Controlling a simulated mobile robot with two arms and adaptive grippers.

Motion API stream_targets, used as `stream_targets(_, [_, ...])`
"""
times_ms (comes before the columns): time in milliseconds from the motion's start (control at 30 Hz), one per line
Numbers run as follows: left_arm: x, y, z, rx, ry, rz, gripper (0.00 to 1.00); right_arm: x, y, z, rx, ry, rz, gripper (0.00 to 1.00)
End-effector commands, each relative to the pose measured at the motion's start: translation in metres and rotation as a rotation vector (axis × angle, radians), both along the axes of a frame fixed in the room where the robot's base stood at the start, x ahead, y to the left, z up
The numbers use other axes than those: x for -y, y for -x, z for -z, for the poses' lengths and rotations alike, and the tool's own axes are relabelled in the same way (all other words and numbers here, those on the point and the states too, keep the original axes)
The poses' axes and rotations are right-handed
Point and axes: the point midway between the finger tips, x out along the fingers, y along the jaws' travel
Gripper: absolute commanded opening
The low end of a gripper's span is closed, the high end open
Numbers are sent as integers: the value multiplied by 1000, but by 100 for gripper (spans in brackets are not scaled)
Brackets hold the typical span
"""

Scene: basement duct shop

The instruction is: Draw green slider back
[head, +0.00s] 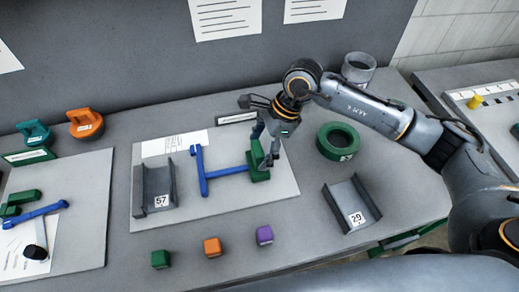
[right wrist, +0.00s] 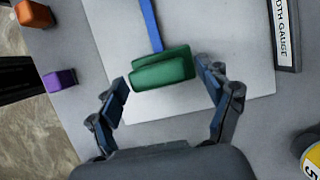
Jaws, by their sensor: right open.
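The green slider (head: 258,166) sits at the right end of a blue T-shaped rail (head: 226,173) on a pale grey board. In the right wrist view the green slider (right wrist: 162,72) lies between my fingertips, with the blue rail (right wrist: 151,25) running away from it. My right gripper (head: 266,150) is just above and around the slider's end of the rail. In the right wrist view the right gripper (right wrist: 164,86) is open, a finger on each side of the slider, with visible gaps. My left gripper is in neither view.
Grey channel 57 (head: 153,195) stands on the board's left, channel 29 (head: 351,205) to the right. A green ring (head: 338,141) lies right of the gripper. Green (head: 160,259), orange (head: 212,247) and purple (head: 264,235) cubes line the front. A labelled gauge bar (right wrist: 286,35) lies behind.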

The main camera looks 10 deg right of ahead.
Motion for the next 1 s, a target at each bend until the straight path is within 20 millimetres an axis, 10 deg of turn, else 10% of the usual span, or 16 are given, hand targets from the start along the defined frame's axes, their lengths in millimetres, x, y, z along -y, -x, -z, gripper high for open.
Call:
stream_targets(500, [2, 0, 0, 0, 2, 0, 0, 39, -1, -90, 4, 1, 4, 79])
stream_targets(1000, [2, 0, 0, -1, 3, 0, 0, 44, 0, -100, 1, 1, 3, 79])
